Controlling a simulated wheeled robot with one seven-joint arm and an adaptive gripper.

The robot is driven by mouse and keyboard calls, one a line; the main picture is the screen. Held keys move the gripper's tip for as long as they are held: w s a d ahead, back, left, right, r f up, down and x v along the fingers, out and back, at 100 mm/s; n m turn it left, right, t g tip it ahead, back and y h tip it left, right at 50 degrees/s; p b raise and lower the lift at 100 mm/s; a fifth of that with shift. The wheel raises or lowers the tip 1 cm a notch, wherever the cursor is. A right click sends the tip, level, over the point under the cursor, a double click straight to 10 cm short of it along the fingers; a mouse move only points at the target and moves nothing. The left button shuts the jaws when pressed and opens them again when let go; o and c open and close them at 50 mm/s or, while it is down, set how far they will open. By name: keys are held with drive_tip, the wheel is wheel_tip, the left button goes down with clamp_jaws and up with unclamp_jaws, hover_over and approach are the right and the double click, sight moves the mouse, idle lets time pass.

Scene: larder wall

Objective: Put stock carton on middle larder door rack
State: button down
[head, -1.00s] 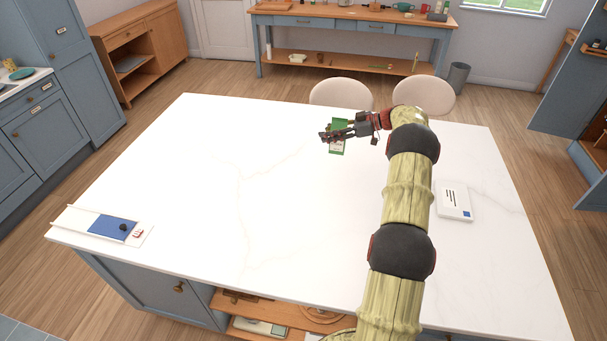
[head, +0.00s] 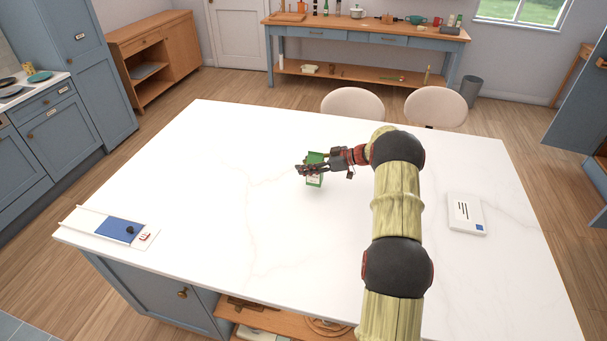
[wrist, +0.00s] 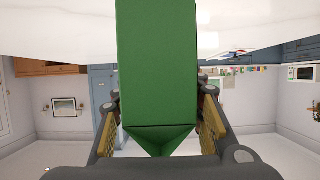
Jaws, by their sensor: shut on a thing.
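My gripper (head: 309,170) is shut on the carton. In the wrist view the carton (wrist: 158,70) fills the middle, with its folded end towards the camera and the gripper fingers (wrist: 158,125) on both sides. The wrist picture looks upside down. I cannot identify the larder door rack; a tall blue-grey cabinet (head: 585,110) at the right edge shows only in part.
The white island (head: 200,200) lies under my arm and is mostly clear. A white booklet-like block (head: 466,214) lies at its right and a tray with a blue panel (head: 118,228) at its left. Two pale stools (head: 352,104) stand behind it.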

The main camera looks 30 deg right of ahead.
drive_tip(key=f, duration=0.3)
drive_tip(key=shift+w+a+b, duration=0.1)
drive_tip(key=shift+a+b, duration=0.2)
drive_tip(key=shift+a, duration=0.1)
drive_tip(key=shift+d+f, duration=0.1)
drive_tip(key=shift+f, duration=0.25)
drive_tip(key=shift+f, duration=0.1)
drive_tip(key=c, duration=1.1)
unclamp_jaws()
